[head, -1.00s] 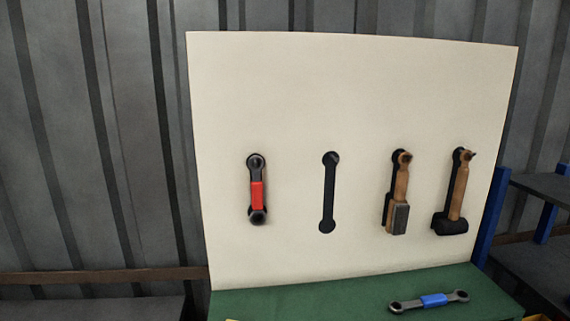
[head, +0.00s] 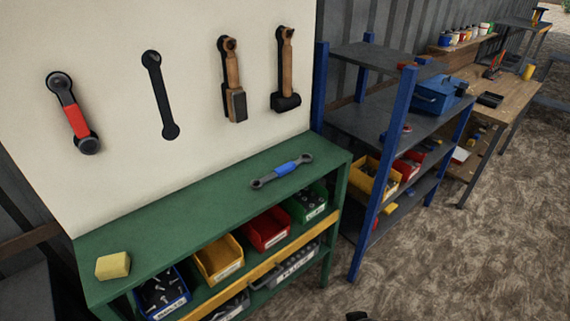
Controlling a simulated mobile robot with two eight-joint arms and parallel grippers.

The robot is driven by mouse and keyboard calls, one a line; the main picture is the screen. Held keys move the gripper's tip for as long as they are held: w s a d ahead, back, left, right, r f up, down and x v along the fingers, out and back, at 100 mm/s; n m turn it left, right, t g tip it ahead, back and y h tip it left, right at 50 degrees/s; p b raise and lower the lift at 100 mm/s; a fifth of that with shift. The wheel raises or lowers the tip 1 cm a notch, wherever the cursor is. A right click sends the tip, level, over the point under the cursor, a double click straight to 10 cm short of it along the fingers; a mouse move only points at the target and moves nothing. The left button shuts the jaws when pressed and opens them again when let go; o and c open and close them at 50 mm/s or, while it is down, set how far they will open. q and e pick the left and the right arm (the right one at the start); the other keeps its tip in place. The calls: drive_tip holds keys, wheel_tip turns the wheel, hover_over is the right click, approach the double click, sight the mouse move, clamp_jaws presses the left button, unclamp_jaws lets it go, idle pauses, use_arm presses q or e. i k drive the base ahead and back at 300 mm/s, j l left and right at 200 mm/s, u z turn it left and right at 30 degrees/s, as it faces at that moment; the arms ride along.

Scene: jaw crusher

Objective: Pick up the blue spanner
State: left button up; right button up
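The blue spanner (head: 282,171) lies flat on the green bench top (head: 190,208), near its right end. It has grey metal ends and a blue grip in the middle. A black spanner-shaped outline (head: 160,95) on the cream board above the bench is empty. Neither gripper can be made out; a small dark shape at the bottom edge of the head view is too little to identify.
A red-gripped spanner (head: 75,118), a brush (head: 232,82) and a hammer (head: 285,72) hang on the board. A yellow sponge (head: 113,266) sits on the bench's left end. Coloured bins fill the shelf below. A blue-posted rack (head: 383,150) stands right; the floor (head: 450,260) in front is clear.

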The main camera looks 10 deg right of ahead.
sight(305, 158)
drive_tip(key=l+u, duration=0.2)
drive_tip(key=u, duration=0.6)
drive_tip(key=l+u, duration=0.3)
drive_tip(key=l, duration=0.25)
drive_tip(key=l+u, duration=0.35)
drive_tip(key=l, duration=0.2)
drive_tip(key=i, duration=0.05)
